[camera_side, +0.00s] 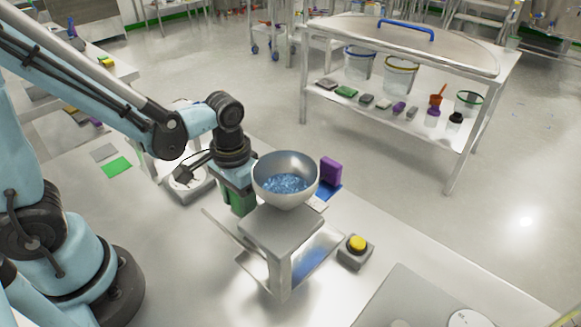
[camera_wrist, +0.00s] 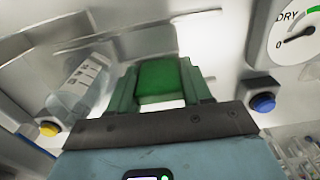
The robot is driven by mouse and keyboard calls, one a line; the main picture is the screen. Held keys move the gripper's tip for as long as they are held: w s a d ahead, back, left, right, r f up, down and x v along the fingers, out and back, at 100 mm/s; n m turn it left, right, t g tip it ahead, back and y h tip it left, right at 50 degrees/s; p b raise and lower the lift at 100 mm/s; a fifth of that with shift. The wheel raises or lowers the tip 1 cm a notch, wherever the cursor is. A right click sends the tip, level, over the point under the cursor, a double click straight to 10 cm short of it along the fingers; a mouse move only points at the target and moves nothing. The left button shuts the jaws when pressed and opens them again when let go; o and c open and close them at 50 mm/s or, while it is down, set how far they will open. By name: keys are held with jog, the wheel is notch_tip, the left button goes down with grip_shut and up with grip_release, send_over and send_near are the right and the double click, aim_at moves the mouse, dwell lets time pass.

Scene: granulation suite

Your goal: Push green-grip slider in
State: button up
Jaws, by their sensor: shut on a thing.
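The slider's green grip (camera_wrist: 160,82) is a green block in the middle of the wrist view. My gripper (camera_side: 240,205) reaches down beside the metal stand, behind and left of the bowl. In the wrist view my gripper (camera_wrist: 160,72) has green fingers on either side of the grip and is shut on it. In the side view, grip and fingers blend into one green patch, so I cannot separate them. How far the slider is in is hidden. A steel bowl (camera_side: 286,180) of blue granules sits above the stand's metal top (camera_side: 280,232).
A yellow button (camera_side: 357,243) on a grey box is right of the stand. A purple block (camera_side: 330,171) stands behind the bowl. The wrist view shows a dial marked DRY (camera_wrist: 296,33) and a blue button (camera_wrist: 263,102) at right.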

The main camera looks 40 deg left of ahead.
jog(key=shift+d, duration=2.15)
grip_shut()
jog(key=o, duration=1.4)
grip_release()
jog(key=shift+a, duration=0.1)
